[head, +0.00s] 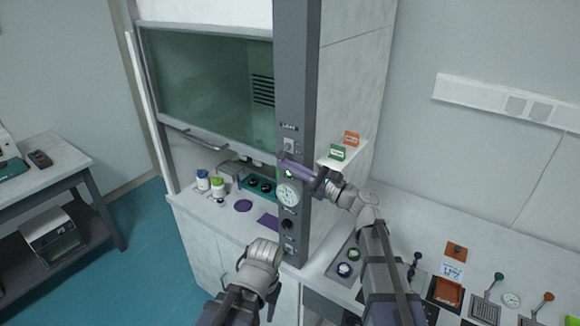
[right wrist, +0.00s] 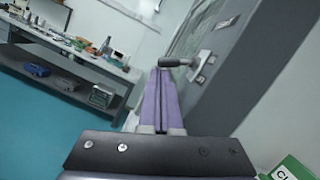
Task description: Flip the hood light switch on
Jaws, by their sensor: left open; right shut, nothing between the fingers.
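The hood light switch (head: 289,145) is on the grey front post of the fume hood, below a small label. In the right wrist view, its lever (right wrist: 176,62) sticks out from a metal plate. My right gripper (head: 283,158) is shut and empty at the post, just below the switch. In the right wrist view its purple fingertips (right wrist: 161,72) appear close beside the lever; I cannot tell whether they touch. My left gripper (head: 262,254) is low in front of the hood, away from the switch, with its fingers mostly hidden.
The grey post (head: 297,80) also carries a round gauge (head: 288,194) below my right gripper. Orange and green label cards (head: 338,153) stand on a side shelf. Bottles (head: 203,181) stand on the hood's worktop. The right-hand bench holds several small items.

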